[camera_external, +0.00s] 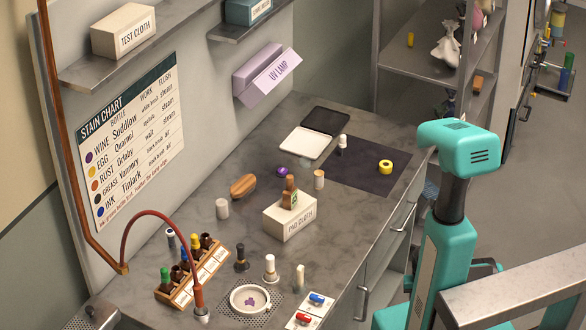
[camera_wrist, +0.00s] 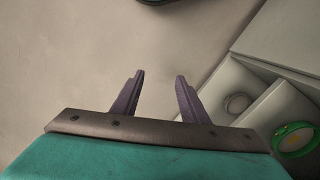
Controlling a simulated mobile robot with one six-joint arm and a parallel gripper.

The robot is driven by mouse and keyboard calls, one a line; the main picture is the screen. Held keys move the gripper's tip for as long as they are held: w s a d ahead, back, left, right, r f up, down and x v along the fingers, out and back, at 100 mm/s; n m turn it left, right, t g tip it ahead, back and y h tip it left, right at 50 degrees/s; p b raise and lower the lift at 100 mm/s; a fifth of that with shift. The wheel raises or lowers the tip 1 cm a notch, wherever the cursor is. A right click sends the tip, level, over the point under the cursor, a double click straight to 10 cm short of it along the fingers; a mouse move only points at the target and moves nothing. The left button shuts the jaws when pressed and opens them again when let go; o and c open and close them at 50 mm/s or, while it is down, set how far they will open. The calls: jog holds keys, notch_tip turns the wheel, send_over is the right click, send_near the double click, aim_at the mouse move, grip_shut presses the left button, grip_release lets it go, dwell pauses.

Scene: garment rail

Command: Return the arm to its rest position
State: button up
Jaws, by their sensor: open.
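My arm (camera_external: 452,240) is teal and stands at the right of the outside view, beside the counter's front edge. Its upper part is bent over at the top. My gripper (camera_wrist: 160,76) shows in the wrist view with its two dark purple fingers apart and nothing between them. Behind the fingers is a plain pale grey surface. In the outside view I cannot make out the gripper's fingers.
A grey rail (camera_external: 520,296) is at lower right. Pale compartments (camera_wrist: 262,106) and a green ring (camera_wrist: 293,138) show in the wrist view.

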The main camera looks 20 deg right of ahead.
jog(key=s+a+r+n+g+p, duration=0.1)
jog(key=s+a+n+g, duration=0.1)
jog(key=s+a, duration=0.4)
jog(key=s+a+r+n+g+y+p, duration=0.1)
jog(key=s+a+r+n+g, duration=0.1)
jog(key=s+a, duration=0.5)
jog(key=s, duration=0.3)
jog(key=shift+s+a+r+n+g, duration=0.25)
jog(key=shift+s+n+g, duration=0.05)
jog(key=shift+n+g, duration=0.1)
